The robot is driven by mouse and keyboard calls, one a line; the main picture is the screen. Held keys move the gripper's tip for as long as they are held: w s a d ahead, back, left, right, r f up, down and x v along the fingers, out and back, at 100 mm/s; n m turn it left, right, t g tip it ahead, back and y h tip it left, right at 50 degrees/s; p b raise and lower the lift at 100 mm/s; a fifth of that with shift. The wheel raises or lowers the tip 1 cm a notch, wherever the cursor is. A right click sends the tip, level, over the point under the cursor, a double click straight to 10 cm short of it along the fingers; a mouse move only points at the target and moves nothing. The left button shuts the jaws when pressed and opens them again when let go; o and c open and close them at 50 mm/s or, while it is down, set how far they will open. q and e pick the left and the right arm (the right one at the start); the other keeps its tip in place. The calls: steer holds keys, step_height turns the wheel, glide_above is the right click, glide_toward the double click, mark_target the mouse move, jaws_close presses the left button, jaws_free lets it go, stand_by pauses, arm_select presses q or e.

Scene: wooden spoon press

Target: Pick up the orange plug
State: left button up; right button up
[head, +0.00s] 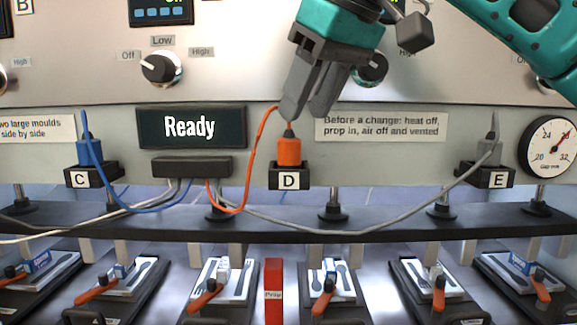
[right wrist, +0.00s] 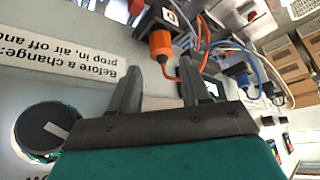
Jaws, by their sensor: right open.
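The orange plug (head: 289,152) stands upright in the black socket marked D (head: 289,182) on the front of the machine. An orange cable (head: 247,185) runs from the plug's top and loops down to the left. My right gripper (head: 304,108) is open and empty, just above the plug, with its fingers pointing down. In the right wrist view the orange plug (right wrist: 161,45) is just beyond the gap between the open fingertips (right wrist: 160,70), with clear space between. My left gripper is not in view.
A blue plug (head: 89,150) is in socket C and a grey plug (head: 489,150) in socket E. A Ready display (head: 191,128), a control knob (head: 160,68) and a gauge (head: 548,147) are on the panel. Below are moulds with orange-handled clamps and a red prop (head: 273,290).

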mark_target(294, 133)
steer(key=x, duration=0.5)
steer(key=shift+a+f, duration=0.15)
steer(key=shift+f, duration=0.15)
steer(key=shift+c, duration=0.4)
steer(key=c, duration=0.8)
